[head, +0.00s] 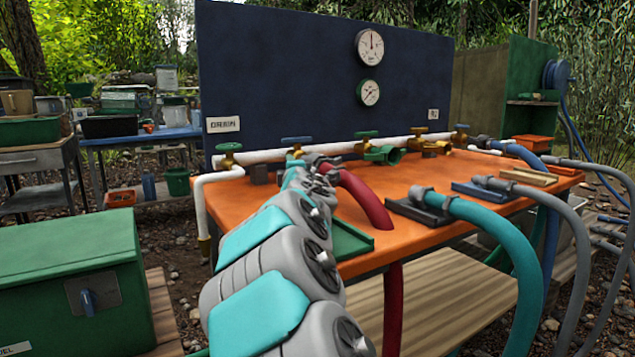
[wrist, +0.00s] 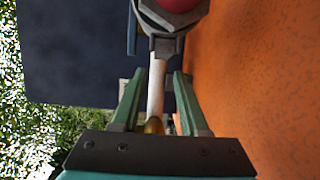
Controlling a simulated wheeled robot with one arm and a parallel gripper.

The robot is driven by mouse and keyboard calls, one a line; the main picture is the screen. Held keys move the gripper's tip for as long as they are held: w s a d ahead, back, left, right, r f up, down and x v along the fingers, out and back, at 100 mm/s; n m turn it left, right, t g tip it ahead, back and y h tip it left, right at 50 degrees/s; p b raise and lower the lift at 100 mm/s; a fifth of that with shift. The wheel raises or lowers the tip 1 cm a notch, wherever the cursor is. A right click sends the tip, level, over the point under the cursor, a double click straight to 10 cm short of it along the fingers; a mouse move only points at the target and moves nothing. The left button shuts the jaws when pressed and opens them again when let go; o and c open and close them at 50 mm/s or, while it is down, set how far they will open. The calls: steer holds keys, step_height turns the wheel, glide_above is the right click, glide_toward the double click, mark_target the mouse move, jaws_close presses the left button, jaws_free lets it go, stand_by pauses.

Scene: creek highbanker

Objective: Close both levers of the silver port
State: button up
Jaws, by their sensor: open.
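The second lever cannot be made out. My gripper (wrist: 157,80) is open and empty, its two green fingers just short of the coupling and apart from it. In the head view my arm hides most of it.
A white pipe (wrist: 156,85) runs behind the finger gap. A green port (head: 384,153) and a brass port (head: 435,148) are to the right. A green tray (head: 350,238), teal hose (head: 500,225) and grey hose (head: 540,195) occupy the orange bench (head: 400,235). A dark blue panel (head: 280,75) stands behind.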

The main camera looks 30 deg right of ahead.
steer(key=shift+s+a+r+p, duration=0.15)
steer(key=shift+s+r+p, duration=0.05)
steer(key=shift+s+p, duration=0.3)
steer(key=shift+s+f+n+y, duration=0.2)
steer(key=shift+n+y, duration=0.1)
steer(key=shift+y, duration=0.1)
steer(key=n+y+p, duration=0.1)
steer(key=y, duration=0.1)
steer(key=s+n+y+p, duration=0.1)
steer(key=y+p, duration=0.1)
steer(key=shift+r+n+t, duration=0.2)
steer(key=shift+n+t, duration=0.1)
steer(key=shift+t, duration=0.1)
steer(key=n+y+p, duration=0.1)
steer(key=y, duration=0.1)
steer(key=s+n+y+p, duration=0.1)
steer(key=y, duration=0.1)
steer(key=n+g+y+p, duration=0.1)
steer(key=n+y+p, duration=0.1)
steer(key=shift+s+d+f, duration=0.1)
steer(key=shift+s+d, duration=0.1)
steer(key=shift+d, duration=0.15)
steer(key=shift+s+a+f, duration=0.15)
steer(key=shift+s+a, duration=0.35)
steer(key=shift+s, duration=0.25)
steer(key=s, duration=0.2)
steer(key=shift+s+a, duration=0.35)
steer(key=shift+s, duration=0.05)
steer(key=v, duration=0.4)
steer(key=shift+v, duration=0.85)
